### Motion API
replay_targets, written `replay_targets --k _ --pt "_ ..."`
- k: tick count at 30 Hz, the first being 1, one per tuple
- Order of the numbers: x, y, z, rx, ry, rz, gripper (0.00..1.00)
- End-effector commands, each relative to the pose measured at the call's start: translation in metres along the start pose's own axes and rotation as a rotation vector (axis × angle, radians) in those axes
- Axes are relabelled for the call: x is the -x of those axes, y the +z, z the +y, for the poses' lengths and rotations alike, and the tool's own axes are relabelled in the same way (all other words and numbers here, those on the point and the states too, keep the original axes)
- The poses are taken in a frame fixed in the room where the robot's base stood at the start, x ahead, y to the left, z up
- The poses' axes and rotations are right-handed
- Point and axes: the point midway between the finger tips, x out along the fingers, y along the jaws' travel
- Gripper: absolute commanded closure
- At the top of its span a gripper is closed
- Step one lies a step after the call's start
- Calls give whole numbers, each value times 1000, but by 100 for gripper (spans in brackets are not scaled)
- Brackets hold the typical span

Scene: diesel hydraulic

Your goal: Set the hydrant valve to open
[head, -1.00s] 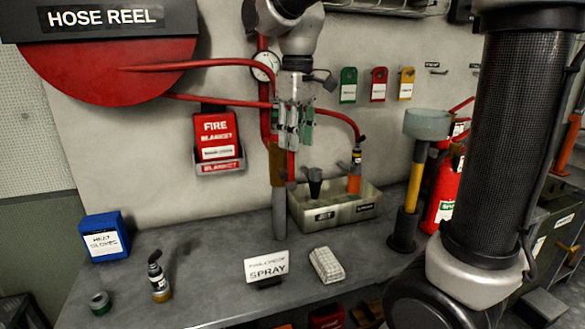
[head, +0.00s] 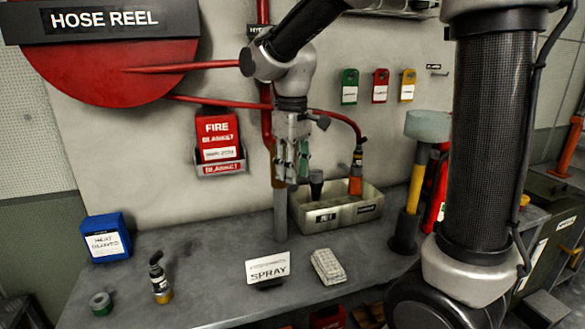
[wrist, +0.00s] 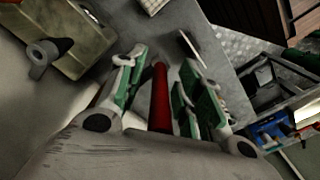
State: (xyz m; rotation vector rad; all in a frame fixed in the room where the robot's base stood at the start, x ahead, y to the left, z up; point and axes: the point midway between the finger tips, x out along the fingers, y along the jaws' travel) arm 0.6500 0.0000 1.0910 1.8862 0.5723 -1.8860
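The hydrant pipe runs down the wall in the head view, with a red upper part (head: 266,128) and a grey lower end (head: 280,220) at the bench. A red bar (wrist: 160,95), apparently the valve lever, shows in the wrist view between the fingers of my gripper (wrist: 160,62). In the head view my gripper (head: 291,178) points down in front of the pipe and hides the lever and valve body. Its green-padded fingers are apart, one on each side of the bar, with narrow gaps showing. I cannot tell whether either finger touches it.
A grey bin (head: 345,211) with an orange-based nozzle (head: 356,178) stands close right of the pipe. A red fire blanket box (head: 219,140) hangs left. The bench's left middle is clear.

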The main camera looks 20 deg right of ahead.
Motion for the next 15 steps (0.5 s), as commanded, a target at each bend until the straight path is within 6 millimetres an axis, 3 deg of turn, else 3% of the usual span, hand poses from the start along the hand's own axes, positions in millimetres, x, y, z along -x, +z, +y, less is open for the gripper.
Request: replay_targets --k 1,7,15 --pt "0 0 0 0 0 0 65" --pt "0 0 0 0 0 0 100" --pt "0 0 0 0 -1 1 100"
